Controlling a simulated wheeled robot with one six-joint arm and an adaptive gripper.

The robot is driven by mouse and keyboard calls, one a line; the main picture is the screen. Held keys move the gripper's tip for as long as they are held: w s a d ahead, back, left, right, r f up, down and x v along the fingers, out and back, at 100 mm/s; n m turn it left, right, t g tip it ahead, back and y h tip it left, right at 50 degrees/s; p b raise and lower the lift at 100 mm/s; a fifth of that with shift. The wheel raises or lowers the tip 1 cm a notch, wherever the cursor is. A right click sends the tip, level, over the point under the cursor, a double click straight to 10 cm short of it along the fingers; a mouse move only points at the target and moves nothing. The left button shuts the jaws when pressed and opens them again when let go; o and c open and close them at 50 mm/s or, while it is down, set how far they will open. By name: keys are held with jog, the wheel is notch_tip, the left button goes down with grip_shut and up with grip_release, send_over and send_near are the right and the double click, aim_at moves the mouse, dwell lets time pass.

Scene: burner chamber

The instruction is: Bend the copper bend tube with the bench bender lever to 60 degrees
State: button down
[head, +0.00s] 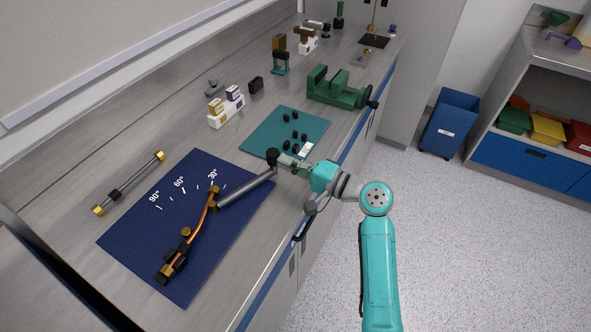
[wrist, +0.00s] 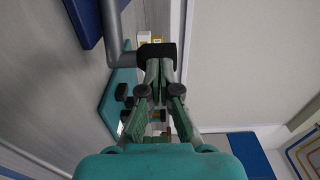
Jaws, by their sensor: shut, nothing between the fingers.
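The copper bend tube (head: 199,220) lies on the bench bender, on a blue mat (head: 240,210). Its lower end sits in a black and copper clamp (head: 172,266). It is slightly curved, and its upper end is near the 30° mark (head: 213,174). The 60° (head: 179,182) and 90° (head: 154,197) marks lie further left. The grey bender lever (head: 245,189) runs from beside the tube's upper end to a black knob (head: 273,156), also in the wrist view (wrist: 156,53). My gripper (head: 281,160) is shut, its fingertips at the knob; I cannot tell whether they touch it.
A grey rod with brass ends (head: 130,183) lies left of the mat. A teal mat (head: 262,136) with small black parts and a green vise (head: 335,88) are further back. The bench's front edge runs beneath my arm.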

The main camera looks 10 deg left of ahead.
jog(key=w+a+n+g, duration=0.1)
jog(key=a, duration=0.2)
jog(key=w+a+g, duration=0.1)
jog(key=w+a, duration=0.1)
jog(key=a, duration=0.1)
jog(key=w+a+n+g+y, duration=0.1)
jog(key=w+a, duration=0.1)
jog(key=a, duration=0.1)
jog(key=shift+w+a+n+g, duration=0.1)
jog(key=shift+w+n+g, duration=0.05)
jog(key=shift+n+g, duration=0.2)
jog(key=shift+w+a, duration=0.3)
jog(key=shift+a, duration=0.5)
